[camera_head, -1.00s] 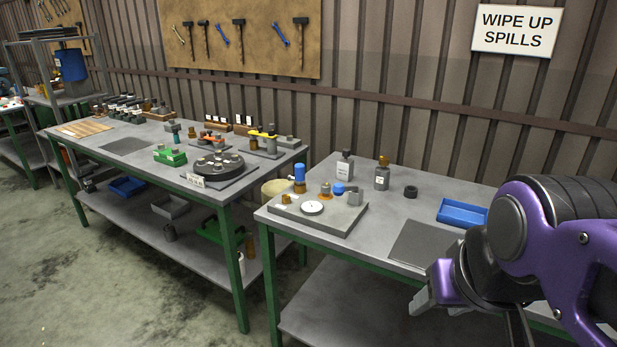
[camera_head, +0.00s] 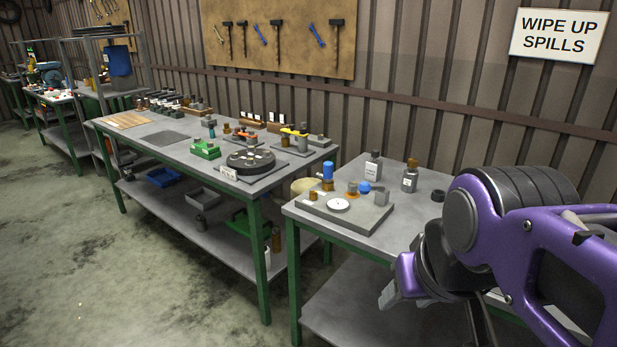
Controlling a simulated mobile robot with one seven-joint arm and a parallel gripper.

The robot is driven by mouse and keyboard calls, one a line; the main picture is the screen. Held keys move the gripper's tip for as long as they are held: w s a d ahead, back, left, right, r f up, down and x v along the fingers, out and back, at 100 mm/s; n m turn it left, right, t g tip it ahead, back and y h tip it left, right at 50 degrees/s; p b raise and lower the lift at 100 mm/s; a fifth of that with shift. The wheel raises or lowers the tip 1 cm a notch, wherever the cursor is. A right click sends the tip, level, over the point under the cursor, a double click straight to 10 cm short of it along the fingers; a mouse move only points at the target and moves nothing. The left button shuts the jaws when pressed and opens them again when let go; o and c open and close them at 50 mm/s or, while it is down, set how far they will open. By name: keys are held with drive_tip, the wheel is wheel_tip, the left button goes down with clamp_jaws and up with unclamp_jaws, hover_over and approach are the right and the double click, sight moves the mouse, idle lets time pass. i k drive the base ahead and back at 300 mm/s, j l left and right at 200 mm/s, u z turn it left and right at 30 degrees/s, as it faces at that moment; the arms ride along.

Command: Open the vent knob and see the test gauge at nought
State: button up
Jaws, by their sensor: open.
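The test rig is a grey plate (camera_head: 362,222) on the right-hand bench. A round white dial (camera_head: 339,204), apparently the test gauge, lies face up on it; its needle is too small to read. A blue knob (camera_head: 364,187), a small brass knob (camera_head: 313,195) and an upright blue cylinder (camera_head: 328,170) stand on the plate; I cannot tell which is the vent knob. My gripper (camera_head: 389,292) is at the lower right, in front of the bench and apart from the rig. It is open, seen edge-on, with one grey finger showing and nothing visible in it.
Two bottles (camera_head: 373,165) (camera_head: 410,177) and a black ring (camera_head: 438,195) stand behind the rig. My arm covers the bench's right part. The left bench (camera_head: 190,150) carries many parts, including a black round fixture (camera_head: 250,160). Floor (camera_head: 90,260) at lower left is clear.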

sight(314, 194)
drive_tip(key=i+j+z, duration=0.2)
drive_tip(key=i+j, duration=0.2)
drive_tip(key=i+j+z, duration=0.2)
drive_tip(key=i+j, duration=0.15)
drive_tip(key=j, duration=0.15)
